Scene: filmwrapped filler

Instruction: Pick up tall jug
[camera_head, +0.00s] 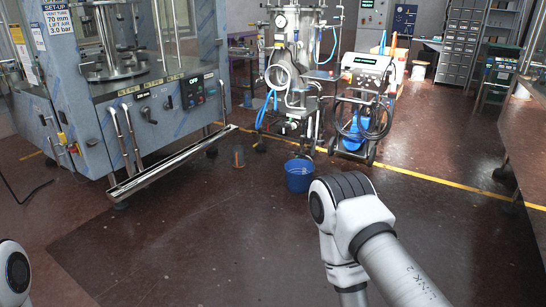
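I cannot clearly make out a tall jug. A small dark, upright container (238,157) with an orange patch stands on the floor beside the filler machine; it is too small to tell whether it is the jug. A blue bucket (299,175) stands on the floor to its right, just beyond my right arm. My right arm comes in from the lower right, with its bent joint at the bottom centre. Only a piece of my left arm shows at the bottom left corner. Neither gripper is in view.
A large filler machine (150,95) with a low front rail stands at the left. A steel vessel on a wheeled frame (296,70) and a cart with hoses (365,85) stand at the back centre. A bench (525,130) lines the right edge. The middle floor is open.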

